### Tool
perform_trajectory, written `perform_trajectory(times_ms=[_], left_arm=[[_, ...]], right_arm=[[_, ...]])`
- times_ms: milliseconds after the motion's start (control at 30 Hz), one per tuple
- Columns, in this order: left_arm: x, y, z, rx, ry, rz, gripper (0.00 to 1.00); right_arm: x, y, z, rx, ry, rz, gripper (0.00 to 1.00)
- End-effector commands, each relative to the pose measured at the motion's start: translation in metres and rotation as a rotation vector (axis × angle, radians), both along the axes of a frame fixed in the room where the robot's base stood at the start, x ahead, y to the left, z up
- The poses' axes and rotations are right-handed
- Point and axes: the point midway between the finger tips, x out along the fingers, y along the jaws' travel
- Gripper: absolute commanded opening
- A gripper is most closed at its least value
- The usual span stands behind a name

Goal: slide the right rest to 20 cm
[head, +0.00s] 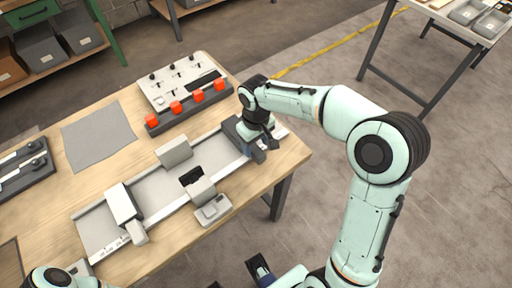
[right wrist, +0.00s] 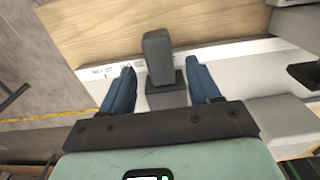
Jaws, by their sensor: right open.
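A long pale rail (head: 150,190) lies along the front of the wooden table. The right rest (head: 238,132), a dark grey block, sits at the rail's right end, partly hidden by my right gripper (head: 262,150). In the right wrist view the rest's dark upright handle (right wrist: 158,56) stands between the blue fingers of my right gripper (right wrist: 161,85). The fingers are open, with a gap on both sides of the handle. The left rest (head: 122,203), pale with a grey handle, is near the rail's left end. Part of my left arm shows at bottom left; its gripper cannot be made out.
Pale blocks (head: 174,152) and a small box (head: 213,208) stand at mid-rail. Behind are a strip with orange-red knobs (head: 178,108), a control panel (head: 160,92) and a grey mat (head: 98,134). A dark tray (head: 22,170) is at left. Rail stretches between the rests and mid-rail blocks are clear.

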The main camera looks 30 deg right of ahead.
Motion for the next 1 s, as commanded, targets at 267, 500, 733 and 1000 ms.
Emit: perform_trajectory(times_ms=[267, 500, 733, 1000], left_arm=[[0.003, 0.000, 0.011, 0.000, -0.004, 0.000, 0.43], [0.005, 0.000, 0.015, 0.000, -0.006, 0.000, 0.43], [0.005, 0.000, 0.015, 0.000, -0.006, 0.000, 0.43], [0.005, 0.000, 0.015, 0.000, -0.006, 0.000, 0.43]], right_arm=[[0.001, 0.000, 0.066, 0.000, -0.006, 0.000, 0.62], [0.000, 0.000, 0.093, 0.001, -0.003, -0.001, 0.62], [0.000, 0.000, 0.097, 0.001, -0.001, 0.000, 0.62], [0.000, 0.000, 0.096, 0.000, -0.001, 0.000, 0.62]])
